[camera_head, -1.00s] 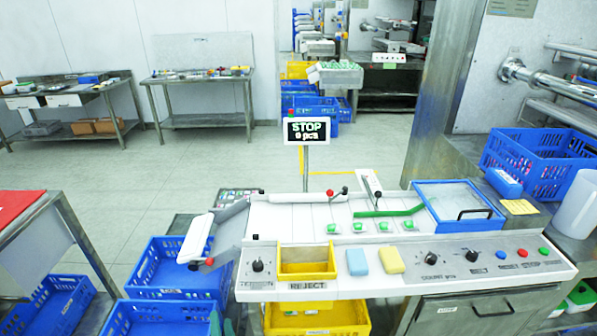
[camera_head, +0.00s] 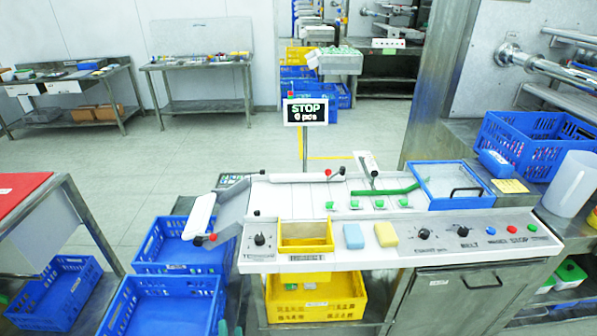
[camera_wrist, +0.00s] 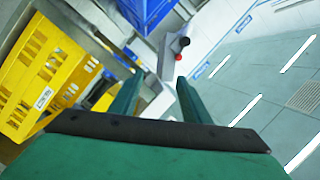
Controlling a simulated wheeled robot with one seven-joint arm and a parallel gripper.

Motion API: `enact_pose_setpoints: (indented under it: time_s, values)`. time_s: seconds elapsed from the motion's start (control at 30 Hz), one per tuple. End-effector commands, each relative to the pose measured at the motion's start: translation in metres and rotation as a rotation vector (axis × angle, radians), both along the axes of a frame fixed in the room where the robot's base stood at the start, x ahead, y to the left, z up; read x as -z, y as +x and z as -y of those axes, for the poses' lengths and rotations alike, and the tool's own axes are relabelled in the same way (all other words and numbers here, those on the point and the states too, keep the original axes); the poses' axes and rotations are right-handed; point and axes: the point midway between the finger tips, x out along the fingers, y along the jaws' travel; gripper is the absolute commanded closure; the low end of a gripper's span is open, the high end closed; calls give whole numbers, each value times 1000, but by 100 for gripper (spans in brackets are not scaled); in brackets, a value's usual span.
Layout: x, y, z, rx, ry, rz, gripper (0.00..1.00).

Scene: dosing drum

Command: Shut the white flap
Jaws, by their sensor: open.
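Several white pieces lie along the dosing console, and I cannot tell for sure which is the flap. One white piece (camera_head: 199,216) stands tilted at the end of the grey chute on the left, with red and black knobs (camera_head: 204,239) near its foot. A second white piece (camera_head: 366,163) stands slanted at the back edge, beside a black-knobbed lever. A long white bar (camera_head: 292,178) lies along the back edge with a red knob at its right end. My gripper (camera_wrist: 158,78) is open and empty in the wrist view; a red and black knob (camera_wrist: 181,45) shows beyond its fingertips.
Blue crates (camera_head: 180,246) stand on the left below the chute, and a yellow crate (camera_head: 316,297) sits under the console. A blue-framed lid (camera_head: 452,184) is on the right. A red-topped table (camera_head: 20,192) stands at the far left.

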Motion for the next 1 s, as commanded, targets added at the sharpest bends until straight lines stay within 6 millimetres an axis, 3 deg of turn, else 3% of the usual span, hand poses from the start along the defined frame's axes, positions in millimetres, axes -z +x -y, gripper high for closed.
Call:
enact_pose_setpoints:
  time_s: [0.23, 0.47, 0.8, 1.0]
  values:
    - [5, -72, 40, 65, -126, -2, 57]
    - [-6, -149, 85, 119, -306, -3, 57]
    - [-48, -252, 148, 148, -621, -11, 57]
    - [-86, -298, 178, 136, -813, -12, 57]
